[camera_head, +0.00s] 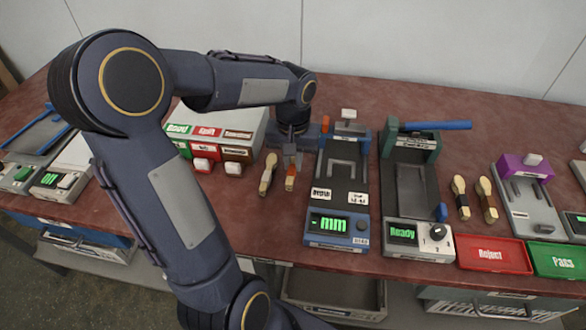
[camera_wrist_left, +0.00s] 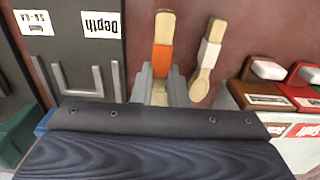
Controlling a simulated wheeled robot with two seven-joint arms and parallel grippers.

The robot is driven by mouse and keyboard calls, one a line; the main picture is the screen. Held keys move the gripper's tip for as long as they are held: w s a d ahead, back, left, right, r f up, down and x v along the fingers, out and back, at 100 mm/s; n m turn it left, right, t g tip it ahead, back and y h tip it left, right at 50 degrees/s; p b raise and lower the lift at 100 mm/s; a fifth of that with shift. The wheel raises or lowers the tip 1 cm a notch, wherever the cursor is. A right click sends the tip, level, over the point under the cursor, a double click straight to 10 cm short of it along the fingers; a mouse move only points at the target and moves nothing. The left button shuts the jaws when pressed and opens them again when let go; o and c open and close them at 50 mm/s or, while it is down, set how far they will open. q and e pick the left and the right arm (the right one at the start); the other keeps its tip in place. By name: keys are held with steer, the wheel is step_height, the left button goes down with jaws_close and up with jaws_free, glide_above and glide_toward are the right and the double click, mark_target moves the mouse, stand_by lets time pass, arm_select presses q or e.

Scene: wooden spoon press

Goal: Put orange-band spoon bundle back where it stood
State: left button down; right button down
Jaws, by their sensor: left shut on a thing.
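The orange-band spoon bundle (camera_head: 290,181) is pale wood with an orange band. It is between the depth gauge and another bundle. My left gripper (camera_head: 292,158) points down over its far end and is shut on it. In the left wrist view the bundle (camera_wrist_left: 162,48) comes out from between the grey fingers (camera_wrist_left: 161,84), with its orange band clear of them. Its far part is hidden by the fingers and gripper body. I cannot tell whether it touches the table. My right gripper is not in view.
A white-band spoon bundle (camera_head: 268,176) lies close to the left. The depth gauge (camera_head: 343,185) stands close to the right, and the box with red and brown buttons (camera_head: 219,147) to the left. Two more bundles (camera_head: 461,199) lie beyond the Ready press (camera_head: 413,200). Red tabletop (camera_head: 275,220) is bare in front.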

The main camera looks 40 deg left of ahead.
mark_target(293, 161)
arm_select(q)
steer(key=f, duration=0.4)
steer(key=shift+w+a, duration=0.3)
steer(key=shift+w, duration=0.1)
steer(key=shift+f, duration=0.15)
steer(key=shift+f+b, duration=0.2)
steer(key=shift+b, duration=0.2)
steer(key=c, duration=1.4)
jaws_free()
steer(key=shift+c, duration=0.2)
steer(key=shift+r, duration=0.1)
